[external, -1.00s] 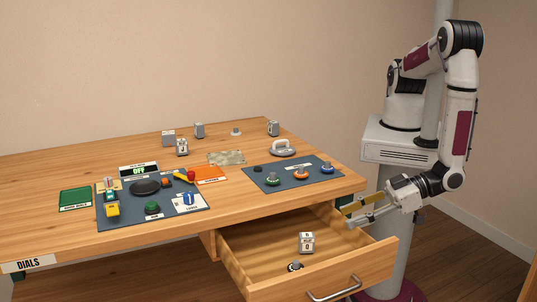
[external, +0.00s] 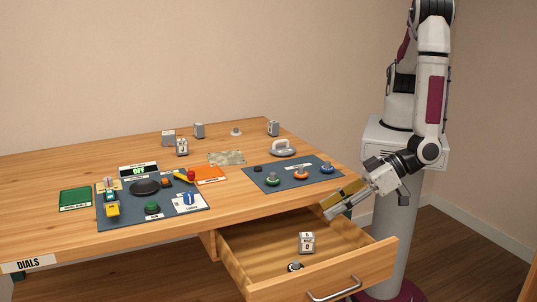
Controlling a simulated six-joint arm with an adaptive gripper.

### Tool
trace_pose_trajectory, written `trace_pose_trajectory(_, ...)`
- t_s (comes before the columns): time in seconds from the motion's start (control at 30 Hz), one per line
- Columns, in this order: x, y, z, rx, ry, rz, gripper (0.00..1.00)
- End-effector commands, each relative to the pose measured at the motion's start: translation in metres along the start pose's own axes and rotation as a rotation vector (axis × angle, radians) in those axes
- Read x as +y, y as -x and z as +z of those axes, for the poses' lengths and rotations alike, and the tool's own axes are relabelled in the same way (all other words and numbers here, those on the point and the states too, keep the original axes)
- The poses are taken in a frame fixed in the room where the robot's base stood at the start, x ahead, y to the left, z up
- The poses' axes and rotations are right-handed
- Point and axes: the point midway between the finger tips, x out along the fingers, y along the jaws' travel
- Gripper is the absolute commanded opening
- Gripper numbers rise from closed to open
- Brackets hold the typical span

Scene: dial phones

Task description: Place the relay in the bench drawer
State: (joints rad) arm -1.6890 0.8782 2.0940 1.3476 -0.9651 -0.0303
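The bench drawer (external: 347,256) is pulled out below the table's right front edge. A small grey block with a pale, marked face (external: 307,243) stands upright on the drawer floor; it looks like the relay, but its label is too small to read. A small round dark part (external: 296,266) lies in front of it. My gripper (external: 327,211) is above the drawer's back right side, tilted down and to the left, well apart from the block. Its gold-coloured and grey fingers look parted, with nothing visible between them.
Similar grey blocks stand on the table (external: 182,147) at the back. A blue-grey mat (external: 258,182) with several knobs lies near the right edge. Another mat (external: 150,213) with instruments lies to the left. The drawer handle (external: 334,290) sticks out in front.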

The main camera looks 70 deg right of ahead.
Motion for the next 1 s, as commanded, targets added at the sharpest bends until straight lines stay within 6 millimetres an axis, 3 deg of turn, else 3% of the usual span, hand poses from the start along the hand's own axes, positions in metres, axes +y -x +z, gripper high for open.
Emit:
trace_pose_trajectory(0.03, 0.0, -0.005, -0.015, -0.019, -0.028, -0.005, 0.37)
trace_pose_trajectory(0.47, 0.014, -0.026, -0.12, -0.175, -0.173, -0.088, 0.37)
trace_pose_trajectory(0.77, 0.049, -0.022, -0.194, -0.237, -0.232, -0.145, 0.37)
trace_pose_trajectory(1.0, 0.09, -0.008, -0.245, -0.269, -0.252, -0.176, 0.37)
